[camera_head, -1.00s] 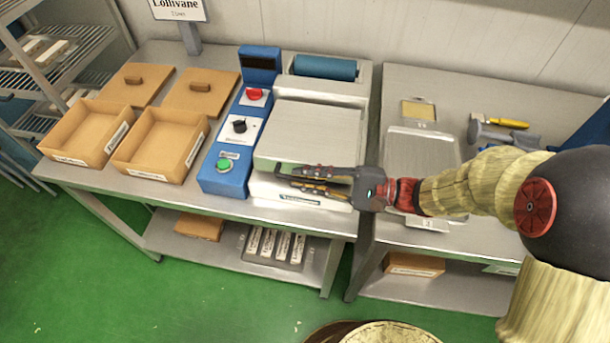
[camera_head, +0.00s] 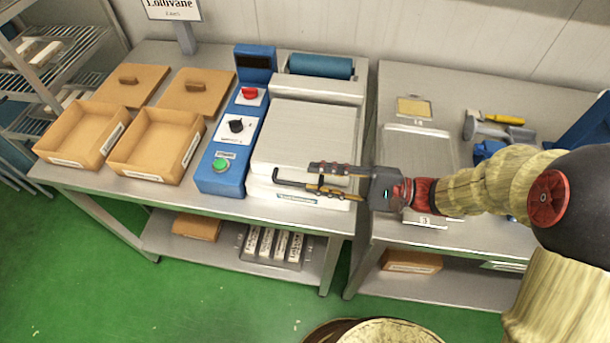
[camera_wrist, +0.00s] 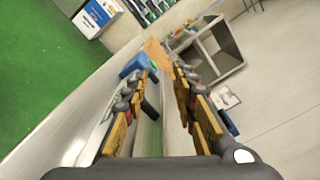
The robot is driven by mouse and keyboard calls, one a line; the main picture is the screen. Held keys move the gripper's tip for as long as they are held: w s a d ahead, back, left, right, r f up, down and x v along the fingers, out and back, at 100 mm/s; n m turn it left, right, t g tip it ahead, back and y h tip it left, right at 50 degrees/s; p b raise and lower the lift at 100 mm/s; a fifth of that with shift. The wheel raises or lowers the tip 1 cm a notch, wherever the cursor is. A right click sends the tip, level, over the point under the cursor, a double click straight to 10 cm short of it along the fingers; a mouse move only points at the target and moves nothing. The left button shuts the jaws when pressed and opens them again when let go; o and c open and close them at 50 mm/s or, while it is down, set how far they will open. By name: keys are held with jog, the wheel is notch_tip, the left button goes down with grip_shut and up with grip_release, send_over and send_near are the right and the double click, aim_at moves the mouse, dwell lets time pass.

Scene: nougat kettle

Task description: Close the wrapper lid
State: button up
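The wrapper is the machine with a blue control panel (camera_head: 234,130) on its left side. Its pale grey lid (camera_head: 305,135) lies flat and low on the wrapper body, with no clear gap showing under it. A black bar (camera_head: 288,183), seemingly the lid's handle, shows at the front edge. My gripper (camera_head: 318,180) is at the front right of the lid, its two fingers apart, with a pale surface showing between them. In the wrist view the fingers (camera_wrist: 163,85) also stand apart, with a dark bar beside the left one. Whether the fingers touch the bar I cannot tell.
Two open cardboard boxes (camera_head: 82,157) and their lids stand left of the wrapper. A blue roller (camera_head: 320,66) sits behind the lid. On the right table are a metal tray (camera_head: 415,150) and tools (camera_head: 500,125). The green floor in front is mostly clear.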

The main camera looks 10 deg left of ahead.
jog(key=d, duration=0.7)
jog(key=shift+w+d, duration=0.15)
jog(key=shift+d, duration=0.25)
jog(key=s+d+n+g+h, duration=0.2)
jog(key=s+d+n+h, duration=0.15)
jog(key=s+h, duration=0.6)
jog(key=d+r+n+t+h, duration=0.1)
jog(key=d+r+t+h, duration=0.3)
jog(key=d, duration=0.3)
jog(key=d+r+n+t+h+p, duration=0.1)
jog(key=d+r+n+t+h, duration=0.1)
jog(key=d+r+t+h, duration=0.2)
jog(key=d, duration=0.3)
jog(key=shift+r+t, duration=0.2)
jog(key=shift+t, duration=0.1)
jog(key=shift+s+h, duration=0.1)
jog(key=shift+h, duration=0.15)
